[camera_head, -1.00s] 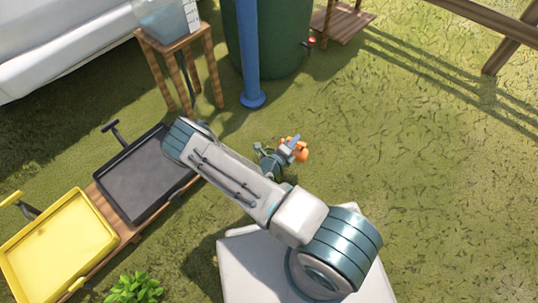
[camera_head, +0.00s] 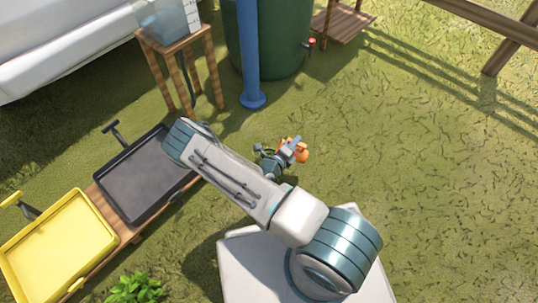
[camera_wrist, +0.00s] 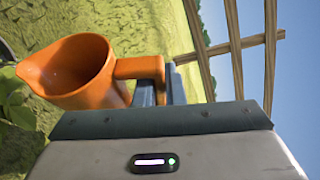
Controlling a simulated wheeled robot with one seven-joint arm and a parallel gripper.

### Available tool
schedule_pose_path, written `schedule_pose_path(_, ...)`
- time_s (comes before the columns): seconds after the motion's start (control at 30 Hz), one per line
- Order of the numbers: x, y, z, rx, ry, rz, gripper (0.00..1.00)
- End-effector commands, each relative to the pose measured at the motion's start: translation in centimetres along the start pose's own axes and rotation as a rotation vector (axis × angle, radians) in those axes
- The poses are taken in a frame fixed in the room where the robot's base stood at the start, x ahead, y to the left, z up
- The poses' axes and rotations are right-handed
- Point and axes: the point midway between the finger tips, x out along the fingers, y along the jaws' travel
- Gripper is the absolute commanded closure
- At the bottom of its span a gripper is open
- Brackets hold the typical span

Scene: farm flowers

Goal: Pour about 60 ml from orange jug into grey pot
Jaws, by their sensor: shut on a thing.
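The orange jug (camera_wrist: 72,75) is in the wrist view at the left, its open mouth facing the camera and its handle (camera_wrist: 138,68) reaching right to my fingers. My gripper (camera_wrist: 165,85) is shut on this handle. In the head view my gripper (camera_head: 289,150) and the jug (camera_head: 301,154) are small, held out beyond my arm over the grass. The jug's inside looks dark and I cannot tell how much liquid it holds. I see no grey pot for certain in either view; a dark curved edge (camera_wrist: 6,50) at the wrist view's left is cut off.
A yellow tray (camera_head: 103,236) and a black tray (camera_head: 129,215) sit on a wooden bench at the left. A clear container (camera_head: 160,22) stands on a wooden stool (camera_head: 180,43). A green barrel (camera_head: 290,40) and blue pipe (camera_head: 249,50) stand behind. Grass at the right is open.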

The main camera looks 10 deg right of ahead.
Motion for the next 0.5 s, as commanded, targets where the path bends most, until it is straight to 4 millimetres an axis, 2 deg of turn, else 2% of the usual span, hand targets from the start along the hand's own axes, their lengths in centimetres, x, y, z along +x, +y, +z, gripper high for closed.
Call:
schedule_pose_path(0.03, 0.5, -0.6, -1.2, 0.038, 0.007, 0.016, 1.0)
schedule_pose_path(0.17, 1.0, 0.1, -2.4, 0.17, 0.004, 0.071, 1.0)
schedule_pose_path(0.3, 1.1, 1.0, -2.7, 0.208, 0.001, 0.086, 1.0)
schedule_pose_path(0.5, 1.3, 1.1, -3.0, 0.24, 0.002, 0.1, 1.0)
